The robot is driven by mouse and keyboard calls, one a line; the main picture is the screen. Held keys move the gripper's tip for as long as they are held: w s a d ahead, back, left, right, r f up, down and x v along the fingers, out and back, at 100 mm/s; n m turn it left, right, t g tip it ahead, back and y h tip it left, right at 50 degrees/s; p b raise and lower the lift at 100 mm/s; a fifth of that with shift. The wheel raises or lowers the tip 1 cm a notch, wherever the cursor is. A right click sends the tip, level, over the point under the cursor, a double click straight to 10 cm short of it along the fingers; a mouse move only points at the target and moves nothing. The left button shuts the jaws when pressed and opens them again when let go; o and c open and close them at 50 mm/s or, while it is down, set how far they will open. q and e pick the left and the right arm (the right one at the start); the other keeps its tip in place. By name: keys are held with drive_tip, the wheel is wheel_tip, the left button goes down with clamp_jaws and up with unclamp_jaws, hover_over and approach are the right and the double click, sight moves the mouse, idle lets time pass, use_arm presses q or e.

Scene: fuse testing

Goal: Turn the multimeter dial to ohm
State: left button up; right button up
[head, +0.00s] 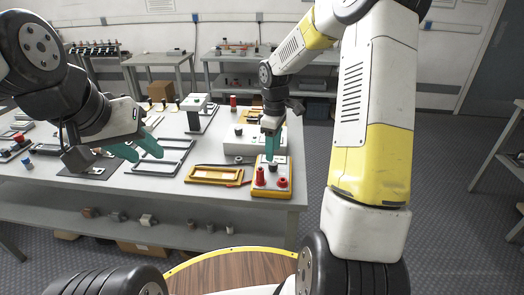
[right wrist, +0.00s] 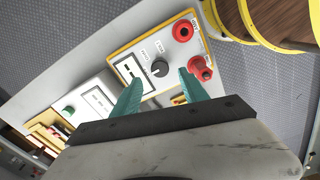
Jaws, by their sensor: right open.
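The multimeter (head: 257,192) is a white box with a yellow edge at the table's front right corner. In the right wrist view its face (right wrist: 142,45) shows a display panel, a round dark dial (right wrist: 160,68) with a light pointer mark, and two red terminals (right wrist: 183,31). The dial's small labels are not readable. My right gripper (head: 272,146) points down over the multimeter. In the right wrist view its teal fingers (right wrist: 160,87) are apart with the dial between and beyond their tips; I see no contact. My left gripper (head: 137,148) has its fingers apart and empty over the table's left half.
A yellow tray (head: 214,182) lies left of the multimeter, with a dark-and-red probe beside it. A white device (head: 240,146) stands just behind. The table's front edge (head: 200,193) is close to the multimeter.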

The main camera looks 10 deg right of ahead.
sight(273, 163)
wheel_tip(273, 163, down, 6)
drive_tip(key=shift+r, duration=0.25)
clamp_jaws()
